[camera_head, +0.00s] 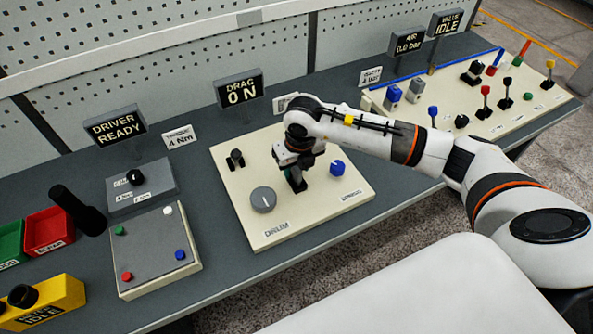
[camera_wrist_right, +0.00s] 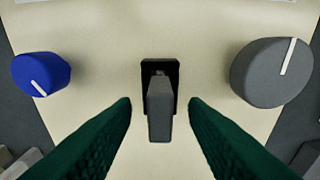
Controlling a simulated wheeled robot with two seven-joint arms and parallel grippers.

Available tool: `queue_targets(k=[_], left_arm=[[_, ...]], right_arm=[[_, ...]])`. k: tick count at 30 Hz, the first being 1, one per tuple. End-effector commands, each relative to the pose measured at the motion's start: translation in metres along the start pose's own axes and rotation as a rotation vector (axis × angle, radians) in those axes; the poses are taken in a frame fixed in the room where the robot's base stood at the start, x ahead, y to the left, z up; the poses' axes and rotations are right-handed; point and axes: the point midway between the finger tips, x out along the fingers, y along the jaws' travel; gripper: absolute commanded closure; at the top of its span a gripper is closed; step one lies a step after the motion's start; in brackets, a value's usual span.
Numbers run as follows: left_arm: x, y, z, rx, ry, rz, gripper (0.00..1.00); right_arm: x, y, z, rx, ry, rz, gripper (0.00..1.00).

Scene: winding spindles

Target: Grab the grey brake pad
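The grey brake pad (camera_wrist_right: 160,108) shows in the right wrist view as a narrow grey block in front of a black mount (camera_wrist_right: 161,68) on a cream panel. My right gripper (camera_wrist_right: 158,106) is open, with one green finger on each side of the pad and a visible gap to both. In the head view my right gripper (camera_head: 297,183) points down at the cream panel (camera_head: 228,190), between a grey knob (camera_head: 263,199) and a blue knob (camera_head: 337,167). The gripper and arm largely hide the pad there. My left gripper is not in view.
A small black fitting (camera_head: 235,158) stands at the panel's back left. A DRAG ON sign (camera_head: 239,89) stands behind. To the left are a button panel (camera_head: 155,250) and a dark post (camera_head: 80,210); to the right, a panel with several levers (camera_head: 485,100).

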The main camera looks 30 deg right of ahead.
Motion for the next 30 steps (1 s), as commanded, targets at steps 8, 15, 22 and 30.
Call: queue_targets(k=[8, 15, 22, 30], left_arm=[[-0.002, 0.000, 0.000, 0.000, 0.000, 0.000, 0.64], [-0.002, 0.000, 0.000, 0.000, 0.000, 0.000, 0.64], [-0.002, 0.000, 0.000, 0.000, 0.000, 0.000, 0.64], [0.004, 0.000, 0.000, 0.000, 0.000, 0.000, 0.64]], right_arm=[[0.010, 0.000, 0.001, -0.001, 0.000, 0.001, 0.60], [0.009, 0.000, 0.000, -0.001, 0.000, 0.000, 0.89], [0.009, 0.000, 0.000, 0.000, 0.001, 0.000, 1.00], [-0.005, 0.000, -0.003, 0.000, 0.005, -0.001, 1.00]])
